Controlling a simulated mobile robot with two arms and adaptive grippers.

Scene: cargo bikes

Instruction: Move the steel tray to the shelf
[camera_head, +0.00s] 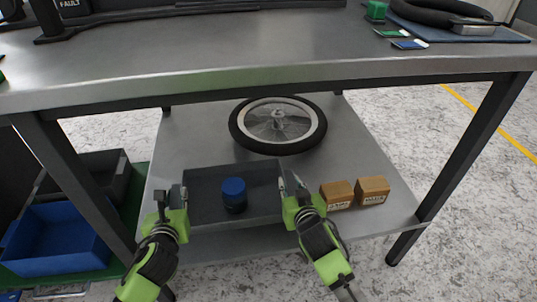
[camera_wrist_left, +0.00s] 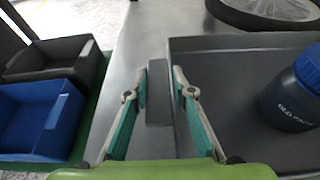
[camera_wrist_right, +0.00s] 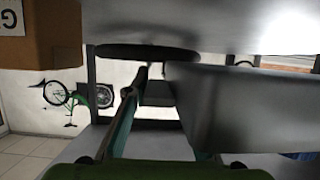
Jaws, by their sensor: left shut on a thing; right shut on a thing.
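The dark grey steel tray (camera_head: 262,180) is at the front of the lower shelf (camera_head: 185,135) under the workbench. A blue-lidded jar (camera_head: 234,196) stands inside it and also shows in the left wrist view (camera_wrist_left: 293,95). My left gripper (camera_head: 172,194) is shut on the tray's left end, with the handle (camera_wrist_left: 158,92) between its fingers. My right gripper (camera_head: 293,190) is shut on the tray's right end; the tray wall fills the right of the right wrist view (camera_wrist_right: 240,105). The tray looks level. I cannot tell whether its underside touches the shelf.
A spoked wheel (camera_head: 278,124) lies behind the tray. Two cardboard boxes (camera_head: 337,195) (camera_head: 372,190) stand right of my right gripper. The workbench top (camera_head: 250,50) overhangs the back. Bench legs (camera_head: 470,165) flank the shelf. A blue bin (camera_head: 55,240) and dark bin (camera_head: 105,175) are left.

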